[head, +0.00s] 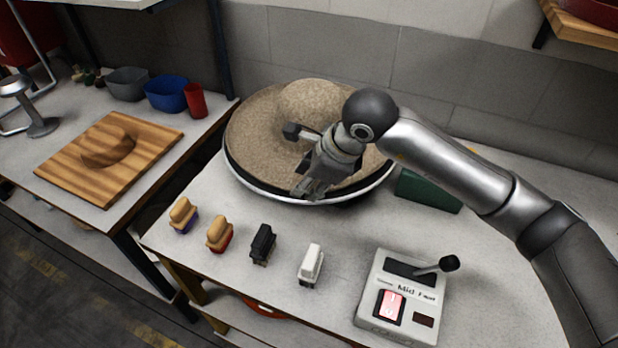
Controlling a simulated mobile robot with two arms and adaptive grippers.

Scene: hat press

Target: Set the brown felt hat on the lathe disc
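The brown felt hat (262,128), with a round crown (312,98) and a wide speckled brim, lies crown up on the round lathe disc (250,186). The disc's pale rim and dark edge show below the brim along the front. My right gripper (298,161) is over the front right part of the brim. Its two fingers are spread apart, with brim visible between them and nothing held. Whether the fingers touch the felt I cannot tell. My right wrist and forearm hide the right side of the hat. My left gripper is not in view.
A control box (402,297) with a black lever and lit button stands front right. Several brushes line the front edge, including a black one (263,243) and a white one (311,264). A green block (428,190) sits behind. A wooden board (150,150) lies on the left table.

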